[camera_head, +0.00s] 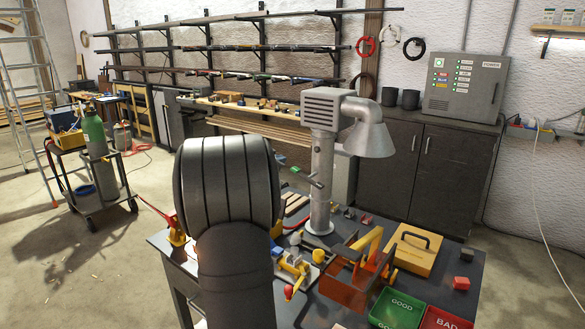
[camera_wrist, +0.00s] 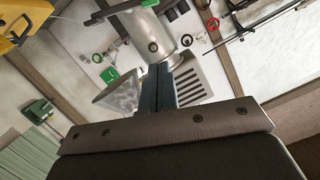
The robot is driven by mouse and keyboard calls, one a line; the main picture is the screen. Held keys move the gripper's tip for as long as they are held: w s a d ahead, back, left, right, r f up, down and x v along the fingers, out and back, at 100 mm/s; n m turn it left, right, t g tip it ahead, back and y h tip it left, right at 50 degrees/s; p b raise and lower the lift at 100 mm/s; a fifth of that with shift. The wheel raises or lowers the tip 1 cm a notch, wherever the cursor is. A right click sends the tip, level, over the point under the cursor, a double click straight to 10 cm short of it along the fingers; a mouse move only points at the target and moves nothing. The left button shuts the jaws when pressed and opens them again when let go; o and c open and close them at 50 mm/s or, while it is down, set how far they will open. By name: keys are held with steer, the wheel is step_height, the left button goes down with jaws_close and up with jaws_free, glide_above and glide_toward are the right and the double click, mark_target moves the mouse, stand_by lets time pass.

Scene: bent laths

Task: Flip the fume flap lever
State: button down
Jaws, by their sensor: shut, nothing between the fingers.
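The grey fume extractor (camera_head: 320,150) stands upright on the bench, with a vented box and a cone hood on top. A dark bar (camera_head: 303,176), which looks like the flap lever, sticks out leftward and upward from its column. In the wrist view the column (camera_wrist: 148,30), cone and vented box (camera_wrist: 195,85) lie beyond my fingers, and a dark bar (camera_wrist: 108,12) crosses near the column at the top. My gripper (camera_wrist: 158,85) is shut and empty, its dark fingers in front of the extractor. I cannot tell whether they touch it. In the head view my arm hides the gripper.
Small yellow and red parts lie near the column's foot. A cabinet (camera_head: 435,160) stands behind.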

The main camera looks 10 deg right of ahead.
glide_above(296, 168)
steer(key=s, duration=0.4)
step_height(296, 168, down, 3)
steer(key=shift+w+a+f, duration=0.2)
steer(key=shift+a+f, duration=0.05)
steer(key=shift+f, duration=0.3)
steer(key=shift+w+a+f, duration=0.15)
steer(key=shift+a+f, duration=0.15)
steer(key=shift+f, duration=0.2)
steer(key=shift+w+a+f, duration=0.2)
steer(key=shift+a+f, duration=0.05)
steer(key=shift+f, duration=0.3)
steer(key=shift+w+a+f+n, duration=0.2)
steer(key=shift+f+n, duration=0.05)
steer(key=shift+n, duration=0.25)
steer(key=shift+w+a+f+n+g, duration=0.15)
steer(key=shift+f+n+g, duration=0.15)
steer(key=shift+n, duration=0.2)
steer(key=n, duration=0.1)
steer(key=f+n, duration=0.1)
steer(key=f+h, duration=0.1)
steer(key=shift+w+a+n+g, duration=0.35)
steer(key=shift+w+n+g, duration=0.05)
steer(key=shift+f, duration=0.2)
